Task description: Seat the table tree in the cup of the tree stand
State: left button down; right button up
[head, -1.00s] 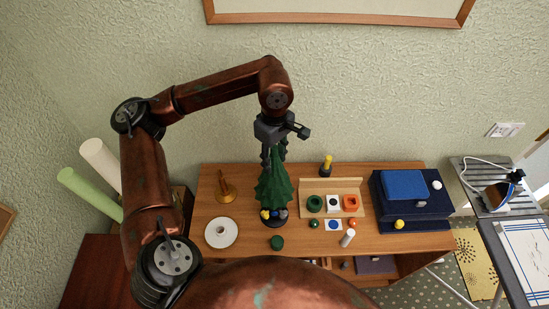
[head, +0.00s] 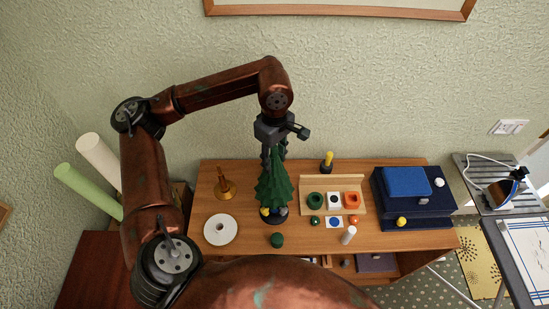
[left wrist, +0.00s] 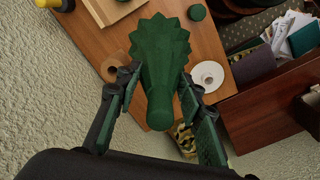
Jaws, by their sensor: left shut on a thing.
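The table tree (head: 273,186) is a dark green tiered cone. It also shows from above in the left wrist view (left wrist: 158,55). My left gripper (head: 273,150) is shut on its top and holds it upright; the fingers (left wrist: 158,98) lie on both sides of it in the left wrist view. What looks like the tree stand (head: 280,217) is a dark round base with a yellow knob, directly under the tree. The tree's lower end overlaps it and hides its cup, so I cannot tell whether the trunk is inside. My right gripper is not in view.
A green cylinder (head: 277,240) is in front. A wooden rack (head: 335,184) with colored pieces and dark blue boxes (head: 420,206) stand right.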

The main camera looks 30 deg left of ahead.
pick_arm(q)
jog(key=shift+f+b, duration=1.1)
jog(key=shift+f, duration=0.45)
jog(key=c, duration=1.2)
grip_release()
jog(key=shift+r, duration=0.2)
notch_tip(320, 180, up, 12)
jog(key=shift+f, duration=0.15)
jog(key=shift+c, duration=0.3)
